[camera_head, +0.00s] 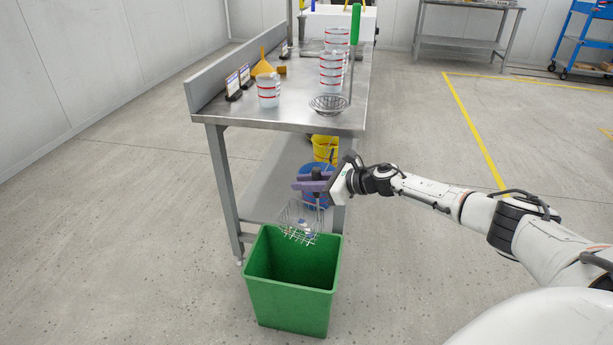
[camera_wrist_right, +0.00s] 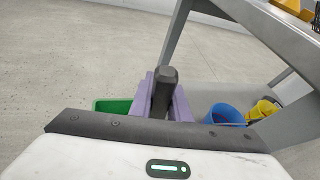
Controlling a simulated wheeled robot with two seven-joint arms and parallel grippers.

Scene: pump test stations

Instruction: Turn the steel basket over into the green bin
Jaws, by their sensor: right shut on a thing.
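The steel basket (camera_head: 299,221) is a small wire basket in the head view, hanging tilted from my right gripper (camera_head: 305,181). It is over the back part of the open green bin (camera_head: 288,300), near the rim. Small blue and white things show inside the basket. My right gripper is shut on the basket, at its upper part. In the right wrist view the gripper (camera_wrist_right: 163,95) hides the basket, and a part of the green bin (camera_wrist_right: 111,105) shows behind it. The bin stands on the floor and looks empty where I see inside. My left gripper is not in view.
A steel table (camera_head: 290,115) stands behind the bin, with white containers (camera_head: 268,90), a yellow funnel (camera_head: 262,66) and a strainer (camera_head: 328,104). A blue bucket (camera_head: 313,196) and a yellow bucket (camera_head: 325,148) are on its lower shelf. Floor left of the bin is clear.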

